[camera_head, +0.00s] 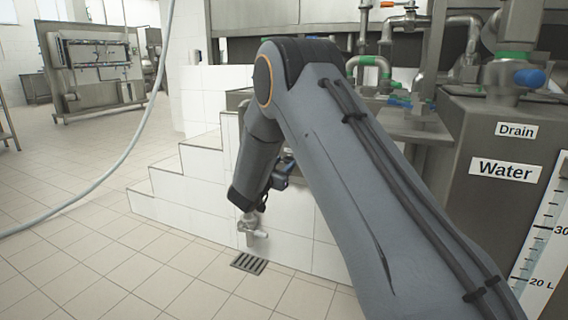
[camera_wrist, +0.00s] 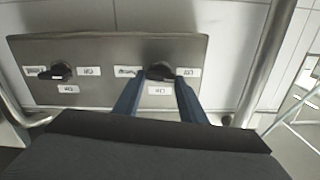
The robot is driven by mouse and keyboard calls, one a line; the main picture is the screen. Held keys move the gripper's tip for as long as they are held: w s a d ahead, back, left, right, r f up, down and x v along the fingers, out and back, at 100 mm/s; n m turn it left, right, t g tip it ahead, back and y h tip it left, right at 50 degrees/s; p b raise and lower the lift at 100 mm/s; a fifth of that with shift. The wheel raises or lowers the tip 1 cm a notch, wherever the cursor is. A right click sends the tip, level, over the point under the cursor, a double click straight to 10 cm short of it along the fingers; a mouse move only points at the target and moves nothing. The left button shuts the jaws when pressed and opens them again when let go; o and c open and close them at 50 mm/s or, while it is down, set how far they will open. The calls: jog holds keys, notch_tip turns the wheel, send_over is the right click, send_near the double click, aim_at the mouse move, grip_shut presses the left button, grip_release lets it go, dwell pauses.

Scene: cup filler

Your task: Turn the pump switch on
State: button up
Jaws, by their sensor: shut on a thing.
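In the wrist view a grey metal panel (camera_wrist: 105,47) carries two black rotary switches with small white labels that appear upside down. The left switch (camera_wrist: 58,71) stands free. The right switch (camera_wrist: 160,70) is between the two blue fingers of my gripper (camera_wrist: 158,85), which is shut on its knob. In the head view my arm hides the panel and most of my gripper.
Metal pipes (camera_wrist: 270,55) run beside the panel. In the head view a small tap (camera_head: 250,230) sits low on the white tiled wall above a floor drain (camera_head: 248,263). A tank labelled Water (camera_head: 470,130) stands at right. A hose (camera_head: 125,150) crosses the open floor at left.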

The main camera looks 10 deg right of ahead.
jog(key=m+p, duration=0.2)
jog(key=m, duration=0.1)
jog(key=shift+s+m, duration=0.1)
jog(key=shift+m, duration=0.2)
jog(key=m+p, duration=0.1)
jog(key=m, duration=0.3)
jog(key=shift+d+m, duration=0.1)
jog(key=shift+m, duration=0.2)
jog(key=m+p, duration=0.1)
jog(key=m, duration=0.3)
jog(key=shift+f, duration=0.2)
jog(key=shift+s+f+m+p, duration=0.15)
jog(key=shift+m+p, duration=0.35)
jog(key=shift+m, duration=1.6)
jog(key=o, duration=1.1)
jog(key=shift+c, duration=0.2)
jog(key=p+v, duration=0.2)
jog(key=v, duration=0.5)
jog(key=shift+s, duration=0.3)
